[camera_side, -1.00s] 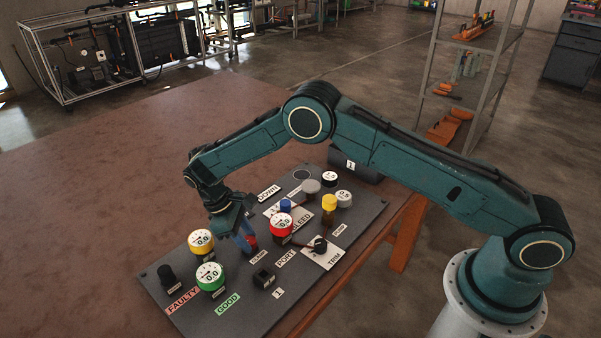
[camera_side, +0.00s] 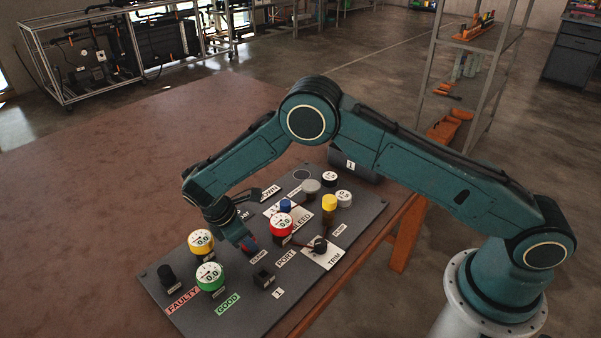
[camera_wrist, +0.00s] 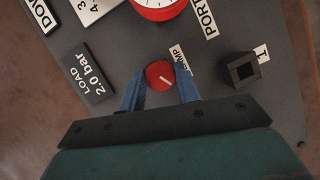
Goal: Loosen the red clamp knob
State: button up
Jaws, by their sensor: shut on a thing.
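The red clamp knob (camera_wrist: 159,74) has a white pointer line on its top and stands beside a partly hidden label ending in "AMP". In the wrist view it sits between the two blue fingers of my gripper (camera_wrist: 161,86). My gripper is shut on the knob, with one finger on each side. In the side view, my gripper (camera_side: 247,243) reaches down onto the panel, and its fingers hide most of the knob.
A red gauge (camera_side: 281,225) stands close to the right of my gripper. A black port block (camera_side: 263,278) is in front. Yellow (camera_side: 201,242) and green (camera_side: 209,277) gauges stand to the left on the grey panel (camera_side: 340,270). The brown tabletop (camera_side: 100,190) beyond is bare.

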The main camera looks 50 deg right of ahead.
jog(key=shift+a, duration=0.1)
dwell(0.3)
jog(key=o, duration=1)
jog(key=shift+c, duration=0.2)
jog(key=shift+r, duration=0.1)
jog(key=v, duration=1.3)
jog(key=shift+r, duration=0.25)
jog(key=shift+a, duration=0.1)
